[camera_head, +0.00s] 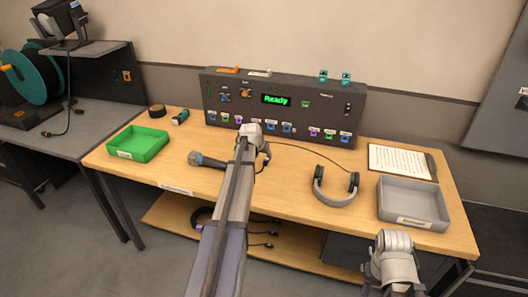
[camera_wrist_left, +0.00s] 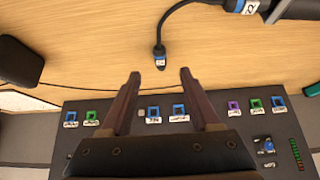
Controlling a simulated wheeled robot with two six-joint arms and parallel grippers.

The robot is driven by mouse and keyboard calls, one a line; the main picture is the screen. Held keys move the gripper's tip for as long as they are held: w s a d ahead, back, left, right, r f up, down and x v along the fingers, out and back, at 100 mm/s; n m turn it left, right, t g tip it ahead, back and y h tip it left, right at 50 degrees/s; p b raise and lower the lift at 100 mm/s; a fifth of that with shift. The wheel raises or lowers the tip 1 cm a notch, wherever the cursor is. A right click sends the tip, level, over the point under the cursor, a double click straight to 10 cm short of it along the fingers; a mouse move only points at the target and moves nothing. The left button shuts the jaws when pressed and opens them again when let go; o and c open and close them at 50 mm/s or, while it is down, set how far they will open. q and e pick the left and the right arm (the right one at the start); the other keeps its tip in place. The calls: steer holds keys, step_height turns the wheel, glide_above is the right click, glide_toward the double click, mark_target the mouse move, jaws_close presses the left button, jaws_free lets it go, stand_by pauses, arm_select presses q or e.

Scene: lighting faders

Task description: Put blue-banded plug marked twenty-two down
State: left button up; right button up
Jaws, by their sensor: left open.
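The blue-banded plug (camera_wrist_left: 160,56) lies on the wooden table in the left wrist view, with a dark cable curving from it toward the upper right. A blue-banded cable end with a white tag (camera_wrist_left: 244,6), apparently reading 22, sits beside the microphone's dark handle. My left gripper (camera_wrist_left: 158,76) is open and empty. Its fingertips stand apart on either side of the plug's line, with the plug just beyond them. In the head view the left gripper (camera_head: 266,151) is in front of the panel, and the plug is hidden there. My right gripper (camera_head: 393,288) shows only partly at the bottom edge.
The dark control panel (camera_head: 225,91) with coloured sockets and a "Ready" display stands at the table's back. A microphone (camera_head: 207,161) lies left of my left arm. A green tray (camera_head: 138,145), headphones (camera_head: 335,197) and a grey tray (camera_head: 412,202) take up other parts of the table.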

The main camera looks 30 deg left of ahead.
arm_select(q)
steer(key=p+v, duration=0.3)
steer(key=v, duration=0.2)
steer(key=shift+s+r, duration=0.1)
steer(key=shift+r, duration=0.05)
arm_select(e)
step_height(320, 180, up, 4)
steer(key=shift+r, duration=0.2)
arm_select(q)
steer(key=shift+d, duration=0.1)
steer(key=s+d+f+m+g+h, duration=0.1)
steer(key=s+d, duration=0.3)
steer(key=d, duration=0.5)
steer(key=s+d+f+m+g, duration=0.1)
steer(key=s+d, duration=0.2)
steer(key=d, duration=0.6)
steer(key=s+d+f+m+g+h, duration=0.15)
steer(key=s+d, duration=0.25)
steer(key=d, duration=0.5)
steer(key=s+d+m+g+y, duration=0.1)
steer(key=s+d, duration=0.6)
steer(key=s, duration=0.2)
steer(key=s+d+m+g+y, duration=0.1)
steer(key=s+d+m+g, duration=0.1)
steer(key=s+d, duration=0.5)
steer(key=s, duration=0.3)
steer(key=shift+d, duration=0.3)
steer(key=shift+f, duration=0.1)
